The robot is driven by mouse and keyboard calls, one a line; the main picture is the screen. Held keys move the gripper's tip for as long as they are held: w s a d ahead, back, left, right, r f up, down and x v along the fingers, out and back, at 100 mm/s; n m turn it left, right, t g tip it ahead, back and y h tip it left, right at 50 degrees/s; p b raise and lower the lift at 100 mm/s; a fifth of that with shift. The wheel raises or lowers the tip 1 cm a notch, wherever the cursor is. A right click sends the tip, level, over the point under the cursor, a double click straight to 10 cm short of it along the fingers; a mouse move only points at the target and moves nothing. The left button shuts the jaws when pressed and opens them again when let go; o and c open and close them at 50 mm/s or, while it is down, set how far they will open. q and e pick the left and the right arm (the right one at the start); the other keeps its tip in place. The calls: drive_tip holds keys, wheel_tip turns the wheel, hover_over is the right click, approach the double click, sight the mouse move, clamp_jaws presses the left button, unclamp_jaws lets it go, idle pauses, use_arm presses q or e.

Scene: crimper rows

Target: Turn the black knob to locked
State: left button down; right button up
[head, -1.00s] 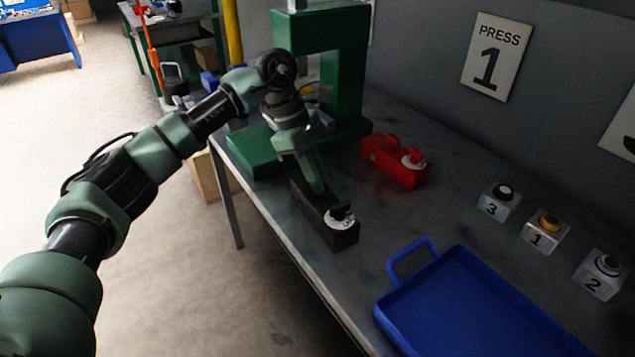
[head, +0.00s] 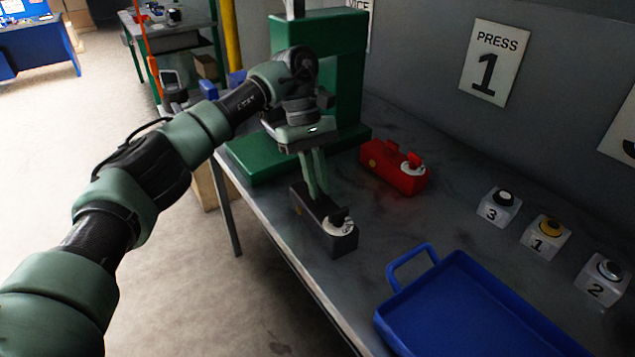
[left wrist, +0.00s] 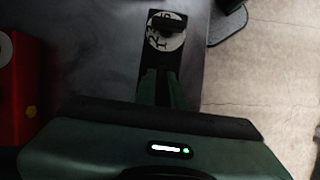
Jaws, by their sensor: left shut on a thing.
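The black knob (head: 339,215) stands on a white marked dial (head: 344,229) at the front end of a black block (head: 311,218) on the bench. The dial also shows in the left wrist view (left wrist: 166,42), with the black knob (left wrist: 167,23) across it. My left gripper (head: 320,190) reaches down to the rear part of the block, behind the knob and apart from it. It is shut on the black block; the exact contact is hard to see. Which mark the knob points to cannot be told. My right gripper is not in view.
A red block (head: 386,174) with a similar dial lies to the right. A green press frame (head: 350,70) stands behind. A blue tray (head: 400,282) is at the front right, with numbered buttons (head: 545,235) beyond it. The bench's left edge is close to the black block.

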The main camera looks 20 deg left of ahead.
use_arm(q)
drive_tip(key=shift+r, duration=0.1)
idle(0.3)
drive_tip(key=c, duration=1.5)
unclamp_jaws()
drive_tip(key=v, duration=0.7)
drive_tip(key=shift+r, duration=0.35)
drive_tip(key=shift+f, duration=0.1)
